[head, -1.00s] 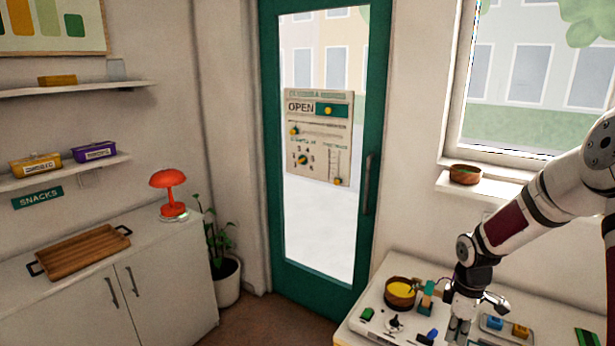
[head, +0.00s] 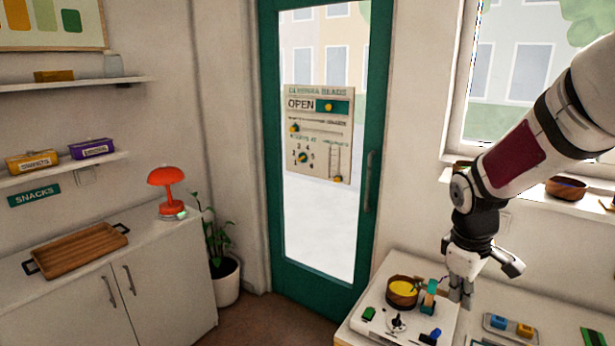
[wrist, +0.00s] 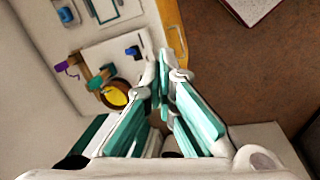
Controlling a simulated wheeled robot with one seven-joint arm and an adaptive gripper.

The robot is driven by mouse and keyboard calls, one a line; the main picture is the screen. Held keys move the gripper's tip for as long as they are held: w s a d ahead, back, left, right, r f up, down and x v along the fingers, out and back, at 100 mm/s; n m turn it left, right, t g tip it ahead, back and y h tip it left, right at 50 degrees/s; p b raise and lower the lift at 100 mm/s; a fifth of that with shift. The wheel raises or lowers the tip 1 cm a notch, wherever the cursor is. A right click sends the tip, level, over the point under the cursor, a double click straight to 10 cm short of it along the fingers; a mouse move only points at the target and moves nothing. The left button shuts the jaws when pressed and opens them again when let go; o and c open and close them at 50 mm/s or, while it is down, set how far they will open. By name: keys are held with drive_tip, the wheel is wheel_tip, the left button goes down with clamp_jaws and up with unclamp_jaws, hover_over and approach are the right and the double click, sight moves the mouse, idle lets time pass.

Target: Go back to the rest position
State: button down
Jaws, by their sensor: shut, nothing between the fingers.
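My gripper (head: 461,296) hangs pointing down near the right edge of the white board on the table, in the head view. Its fingers are together with nothing between them; in the wrist view the gripper (wrist: 165,75) also shows closed and empty. The white board (head: 378,323) carries a brown bowl (head: 402,302) with yellow inside, a teal and orange block piece (head: 428,298), a green block (head: 369,313), a black knob (head: 398,324) and a blue piece (head: 435,333). The bowl also shows in the wrist view (wrist: 104,99).
A grey tray (head: 508,335) with blue and orange blocks lies to the right of my gripper. A brown bowl (head: 566,187) sits on the window sill. A green door (head: 374,130) with a sign stands behind. A cabinet (head: 165,265) with a wooden tray and red lamp is at left.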

drive_tip(key=s+a+r+m+t+y+b, duration=0.1)
drive_tip(key=s+a+r+m+t, duration=0.1)
drive_tip(key=s+a+r, duration=0.3)
drive_tip(key=s+a+r+m+t+b, duration=0.2)
drive_tip(key=s+a+r+m, duration=0.3)
drive_tip(key=s, duration=0.6)
drive_tip(key=shift+s+a+r+m+y+b, duration=0.3)
drive_tip(key=shift+s+a+r+y, duration=0.1)
drive_tip(key=shift+a, duration=0.2)
